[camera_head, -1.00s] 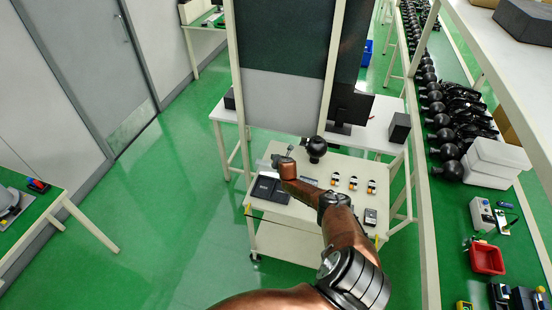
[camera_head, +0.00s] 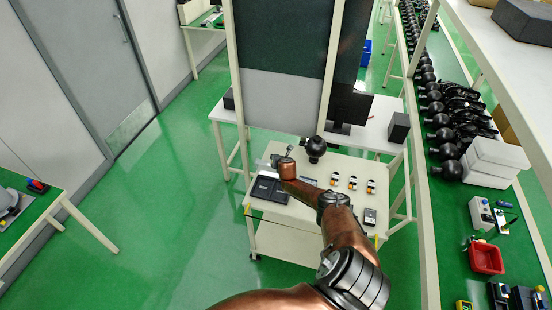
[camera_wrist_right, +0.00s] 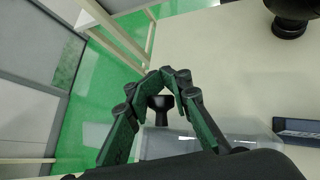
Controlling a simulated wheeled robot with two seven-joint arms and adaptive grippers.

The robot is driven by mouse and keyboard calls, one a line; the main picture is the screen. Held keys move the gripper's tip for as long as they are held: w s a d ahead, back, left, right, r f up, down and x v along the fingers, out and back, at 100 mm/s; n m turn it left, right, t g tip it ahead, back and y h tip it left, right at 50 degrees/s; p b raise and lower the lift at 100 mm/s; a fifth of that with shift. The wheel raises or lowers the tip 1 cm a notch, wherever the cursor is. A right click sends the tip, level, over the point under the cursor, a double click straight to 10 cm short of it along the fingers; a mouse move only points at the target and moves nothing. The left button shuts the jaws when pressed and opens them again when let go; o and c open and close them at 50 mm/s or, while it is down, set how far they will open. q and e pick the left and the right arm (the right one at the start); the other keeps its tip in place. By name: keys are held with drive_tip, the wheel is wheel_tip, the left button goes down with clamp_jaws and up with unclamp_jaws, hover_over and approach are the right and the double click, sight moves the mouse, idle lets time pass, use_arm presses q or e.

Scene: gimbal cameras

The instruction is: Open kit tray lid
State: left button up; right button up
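The kit tray (camera_head: 270,190) is a dark, flat compartmented tray on the white cart, left of my right arm in the head view. A clear lid (camera_wrist_right: 170,143) with a black knob (camera_wrist_right: 161,103) shows low in the right wrist view. My right gripper (camera_wrist_right: 164,74) has its fingertips drawn together, with the knob framed between the fingers. I cannot tell whether the fingers touch the knob. In the head view my right gripper (camera_head: 283,160) is small at the cart's back left, its fingers hard to make out. My left gripper is not in view.
The white cart (camera_head: 283,247) also carries a black round object (camera_head: 314,147), several small orange-and-black items (camera_head: 352,183) and a grey device (camera_head: 370,216). A desk with a monitor (camera_head: 350,108) stands behind. A shelf post rises beside the cart.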

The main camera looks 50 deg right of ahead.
drive_tip(key=o, duration=0.3)
drive_tip(key=shift+s+d+f, duration=0.2)
drive_tip(key=shift+s+d, duration=0.35)
drive_tip(key=o, duration=0.3)
drive_tip(key=shift+w+a, duration=0.1)
drive_tip(key=shift+w+a+r, duration=0.1)
drive_tip(key=shift+w+a, duration=0.05)
drive_tip(key=shift+a, duration=0.05)
drive_tip(key=shift+w, duration=0.1)
drive_tip(key=v, duration=1.2)
drive_tip(key=shift+a, duration=0.1)
drive_tip(key=shift+c, duration=0.4)
